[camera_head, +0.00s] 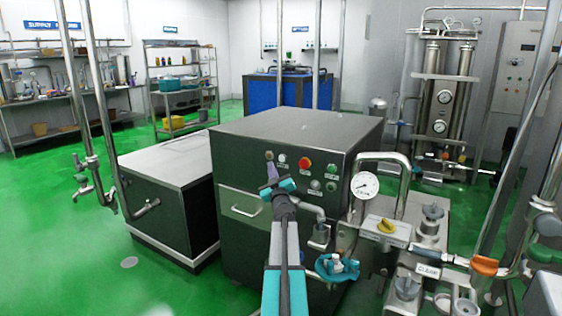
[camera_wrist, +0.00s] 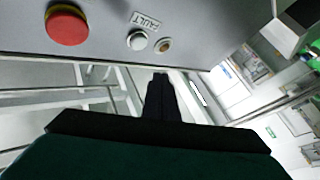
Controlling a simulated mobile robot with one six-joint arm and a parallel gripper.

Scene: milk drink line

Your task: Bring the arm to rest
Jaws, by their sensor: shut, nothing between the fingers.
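My arm reaches up from the bottom middle of the head view, and my gripper (camera_head: 272,172) is at its end. It is in front of the buttoned panel of a dark steel cabinet (camera_head: 237,254). In the wrist view my gripper (camera_wrist: 161,80) has its dark fingers together, with nothing between them. A red button (camera_head: 305,163) on the panel is just right of the gripper. In the wrist view the red button (camera_wrist: 67,25) is at upper left, and a white round button (camera_wrist: 137,40) by a FAULT label is nearer the fingers. The fingers appear apart from the panel.
A pressure gauge (camera_head: 365,185), a yellow-handled valve (camera_head: 386,226) and a teal fitting (camera_head: 337,267) crowd the right of the arm. A lower dark cabinet (camera_head: 170,196) stands left. The green floor (camera_head: 60,230) at left is open, crossed by upright pipes (camera_head: 97,110).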

